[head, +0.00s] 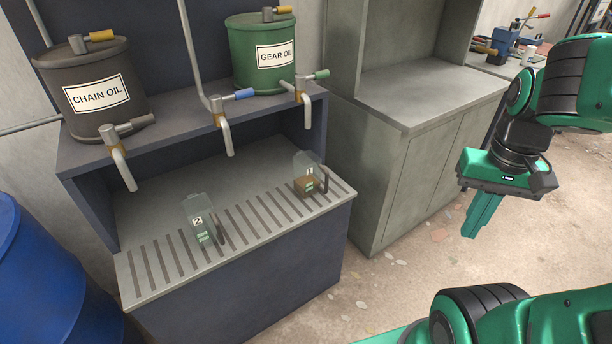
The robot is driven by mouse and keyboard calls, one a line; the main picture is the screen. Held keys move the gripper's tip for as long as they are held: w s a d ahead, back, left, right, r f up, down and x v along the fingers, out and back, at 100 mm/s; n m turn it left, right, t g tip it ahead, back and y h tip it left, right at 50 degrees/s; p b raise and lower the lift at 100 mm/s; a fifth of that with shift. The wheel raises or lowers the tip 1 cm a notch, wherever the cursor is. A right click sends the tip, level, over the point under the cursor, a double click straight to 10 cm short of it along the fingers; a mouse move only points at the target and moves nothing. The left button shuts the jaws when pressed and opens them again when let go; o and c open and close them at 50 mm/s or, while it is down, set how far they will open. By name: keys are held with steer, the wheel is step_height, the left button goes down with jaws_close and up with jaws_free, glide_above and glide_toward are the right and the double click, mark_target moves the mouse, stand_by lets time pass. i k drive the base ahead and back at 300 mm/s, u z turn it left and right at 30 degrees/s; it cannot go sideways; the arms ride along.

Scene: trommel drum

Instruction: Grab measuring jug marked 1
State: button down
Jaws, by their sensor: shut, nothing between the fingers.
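The measuring jug marked 1 (307,179) is a clear jug with a brownish content low inside and a dark handle on its right. It stands upright on the slatted grate (262,217) near its right end, below the gear oil tap. A second clear jug, marked 2 (201,219), stands farther left on the same grate. My gripper (470,236) is shut and empty, pointing down in the air to the right of the bench, well apart from both jugs.
Taps with bent spouts (306,105) hang over the grate from the shelf bearing the chain oil drum (92,90) and gear oil drum (262,52). A grey cabinet (430,150) stands right of the bench. A blue barrel (45,275) is at left.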

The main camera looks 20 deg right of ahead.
mark_target(308, 167)
steer(key=z, duration=0.05)
steer(key=i, duration=0.35)
steer(key=z, duration=0.95)
